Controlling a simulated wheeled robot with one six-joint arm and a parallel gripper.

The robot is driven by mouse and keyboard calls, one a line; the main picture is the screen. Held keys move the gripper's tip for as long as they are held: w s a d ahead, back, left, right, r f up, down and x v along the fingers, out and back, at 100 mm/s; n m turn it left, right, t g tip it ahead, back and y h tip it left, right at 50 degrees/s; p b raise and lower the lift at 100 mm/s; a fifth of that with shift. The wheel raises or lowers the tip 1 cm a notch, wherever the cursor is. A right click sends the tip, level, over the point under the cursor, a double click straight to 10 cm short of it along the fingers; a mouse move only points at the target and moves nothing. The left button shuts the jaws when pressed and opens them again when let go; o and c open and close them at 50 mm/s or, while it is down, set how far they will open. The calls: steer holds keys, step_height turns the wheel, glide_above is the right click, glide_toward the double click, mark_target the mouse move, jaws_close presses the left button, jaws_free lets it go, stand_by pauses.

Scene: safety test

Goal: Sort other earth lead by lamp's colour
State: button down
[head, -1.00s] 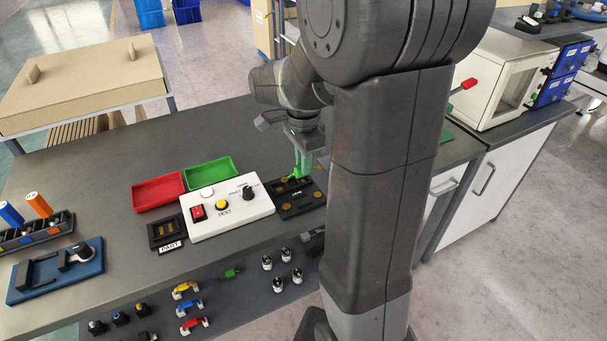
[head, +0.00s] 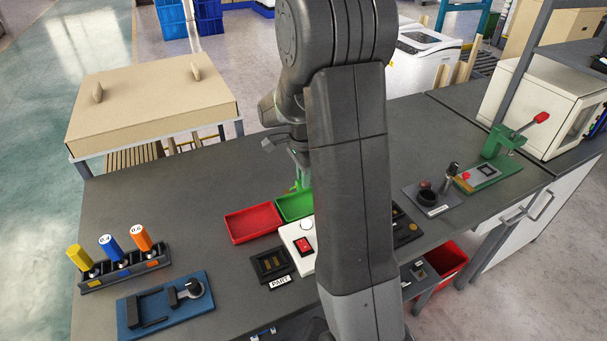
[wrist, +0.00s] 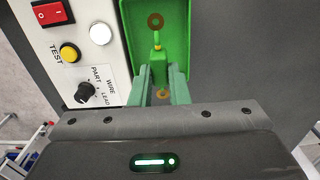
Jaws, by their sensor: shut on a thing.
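I cannot tell whether the lead touches the tray floor. In the head view the green tray (head: 283,211) stands beside the red tray (head: 253,223), under my gripper (head: 300,184). The tester's round lamp (wrist: 101,34) looks white in the wrist view. The lead is not clearly visible in the head view.
The white tester (wrist: 70,50) has a red switch, yellow TEST button and black knob beside the green tray. A black PART holder (head: 270,265) stands left of it. My arm hides much of the tester in the head view. Bench behind the trays is clear.

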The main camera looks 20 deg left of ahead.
steer(key=shift+d+f+b, duration=0.15)
steer(key=shift+f+b, duration=0.2)
steer(key=shift+f, duration=0.15)
steer(key=shift+f+b, duration=1.55)
steer(key=shift+f, duration=0.65)
steer(key=shift+f+b, duration=0.55)
steer(key=shift+f, duration=0.35)
steer(key=c, duration=1.4)
jaws_free()
steer(key=shift+o, duration=0.5)
steer(key=shift+r+p, duration=2.7)
steer(key=shift+r, duration=0.85)
steer(key=shift+f, duration=0.2)
